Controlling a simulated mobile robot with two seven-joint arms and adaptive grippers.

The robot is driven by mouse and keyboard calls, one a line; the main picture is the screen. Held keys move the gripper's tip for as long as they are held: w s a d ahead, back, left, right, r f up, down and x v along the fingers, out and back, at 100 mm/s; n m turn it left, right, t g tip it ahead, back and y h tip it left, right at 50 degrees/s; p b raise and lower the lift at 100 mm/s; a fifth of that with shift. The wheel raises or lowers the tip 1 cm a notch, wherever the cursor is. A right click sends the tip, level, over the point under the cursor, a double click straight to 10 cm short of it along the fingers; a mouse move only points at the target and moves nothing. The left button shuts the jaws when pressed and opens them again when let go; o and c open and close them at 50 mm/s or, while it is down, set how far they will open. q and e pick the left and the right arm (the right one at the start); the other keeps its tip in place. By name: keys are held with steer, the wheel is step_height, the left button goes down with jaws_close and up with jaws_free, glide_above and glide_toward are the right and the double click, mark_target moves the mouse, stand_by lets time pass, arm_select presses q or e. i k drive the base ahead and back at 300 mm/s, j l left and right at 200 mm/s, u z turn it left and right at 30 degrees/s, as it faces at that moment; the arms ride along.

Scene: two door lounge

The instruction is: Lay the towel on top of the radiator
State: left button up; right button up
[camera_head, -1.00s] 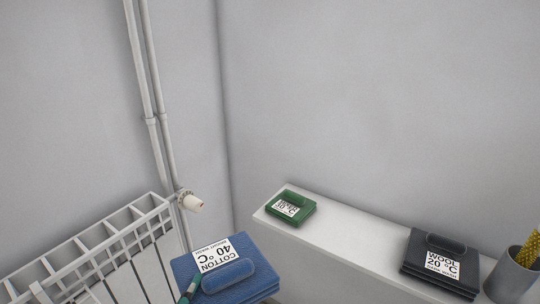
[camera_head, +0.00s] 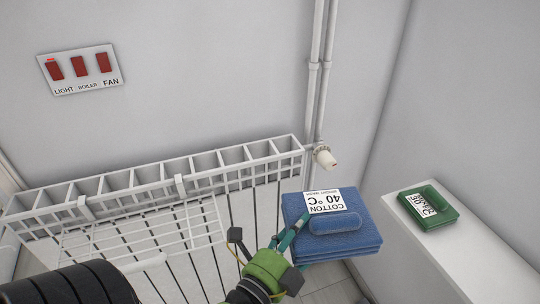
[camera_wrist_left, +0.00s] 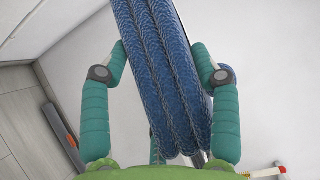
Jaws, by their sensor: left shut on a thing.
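A folded blue towel (camera_head: 335,245) with a white label reading COTTON 40 °C is in the head view, to the right of the radiator's right end. My left gripper (camera_head: 285,235) is shut on it at its left edge. In the left wrist view the towel's blue folds (camera_wrist_left: 165,75) are between the two green fingers (camera_wrist_left: 163,70). The white radiator (camera_head: 165,185) stands against the wall at left, with an open slatted top. The towel appears held in the air beside it; the exact height gap is unclear. My right gripper is not in view.
A wire rack (camera_head: 140,235) hangs on the radiator's front. A valve (camera_head: 325,157) and pipes (camera_head: 314,75) rise at its right end. A green folded towel (camera_head: 428,207) lies on a white shelf (camera_head: 405,250) at right. A switch panel (camera_head: 80,68) is on the wall.

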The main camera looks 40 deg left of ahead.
mark_target(250, 155)
steer(key=i+l+u, duration=0.5)
steer(key=u, duration=0.85)
